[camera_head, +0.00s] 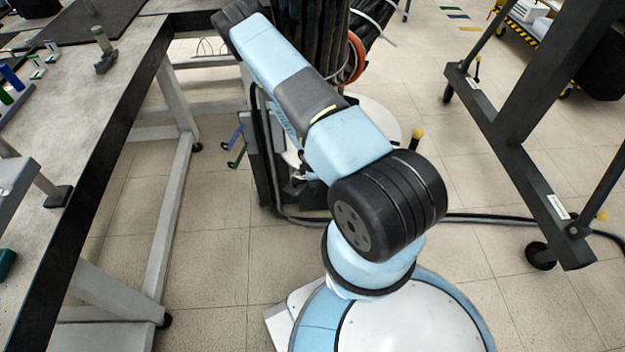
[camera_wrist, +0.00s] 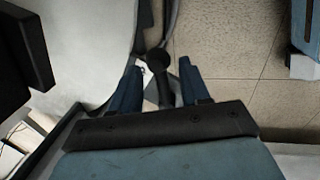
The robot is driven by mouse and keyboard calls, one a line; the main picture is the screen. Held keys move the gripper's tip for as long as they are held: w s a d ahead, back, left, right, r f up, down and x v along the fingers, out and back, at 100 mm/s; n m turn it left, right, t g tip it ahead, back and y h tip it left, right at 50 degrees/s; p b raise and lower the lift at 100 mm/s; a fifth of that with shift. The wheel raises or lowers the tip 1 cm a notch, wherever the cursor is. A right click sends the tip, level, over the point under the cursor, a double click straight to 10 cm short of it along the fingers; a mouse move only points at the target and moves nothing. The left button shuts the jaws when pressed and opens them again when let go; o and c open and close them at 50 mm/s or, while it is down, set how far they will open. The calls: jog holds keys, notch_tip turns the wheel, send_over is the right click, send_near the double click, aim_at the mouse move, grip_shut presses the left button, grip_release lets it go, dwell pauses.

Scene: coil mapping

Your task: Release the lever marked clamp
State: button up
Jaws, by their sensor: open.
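In the wrist view my gripper (camera_wrist: 160,67) is open, with its two blue fingers apart. A dark lever-like part (camera_wrist: 158,60) with a round knob shows between the fingertips; I cannot tell whether the fingers touch it. No marking on it can be read, so I cannot tell whether it is the clamp lever. In the head view a lever with a yellow knob (camera_head: 416,134) stands beside the coil stand, right of my arm. A blue lever (camera_head: 234,138) and a green lever (camera_head: 238,157) stick out at the stand's left. My gripper does not show there.
A workbench (camera_head: 125,85) runs along the left. Black hose coils (camera_head: 310,35) stand behind my arm. A dark wheeled frame (camera_head: 520,170) is at right, and a hose (camera_head: 490,218) crosses the floor. Tiled floor (camera_head: 215,230) is clear between bench and base.

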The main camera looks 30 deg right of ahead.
notch_tip(320, 180, up, 7)
jog(key=s, duration=0.1)
jog(key=shift+s+a, duration=0.15)
dwell(0.3)
jog(key=shift+a, duration=0.1)
dwell(0.4)
